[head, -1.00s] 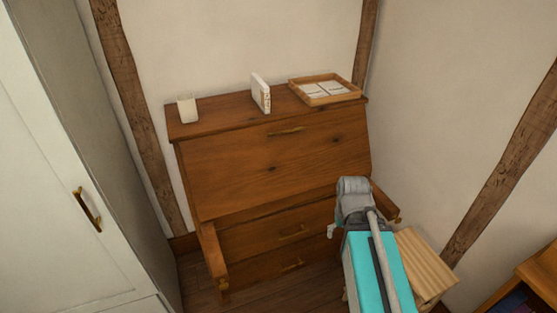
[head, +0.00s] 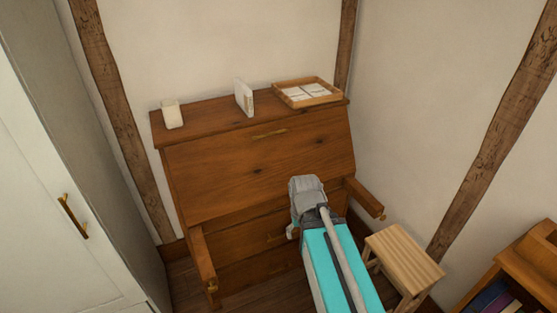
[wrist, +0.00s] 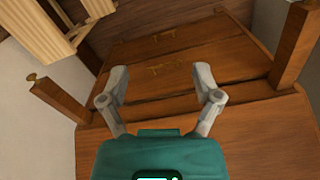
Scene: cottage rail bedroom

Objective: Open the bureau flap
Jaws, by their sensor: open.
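The wooden bureau (head: 160,127) stands against the wall. Its sloping flap (head: 225,170) is closed, with a brass handle (head: 270,133) near its upper edge. The left support arm (head: 204,262) and right support arm (head: 364,197) stick out from the front on either side. In the wrist view the drawers (wrist: 165,58) show between the two support arms, and the flap's surface (wrist: 260,125) fills the lower part. My gripper (wrist: 160,75) is open and empty, in front of the bureau, below the handle.
A white cup (head: 172,115), a white upright box (head: 245,98) and a wooden tray (head: 310,95) stand on the bureau top. A wooden stool (head: 405,260) is at the right front. A white wardrobe (head: 60,200) stands at the left.

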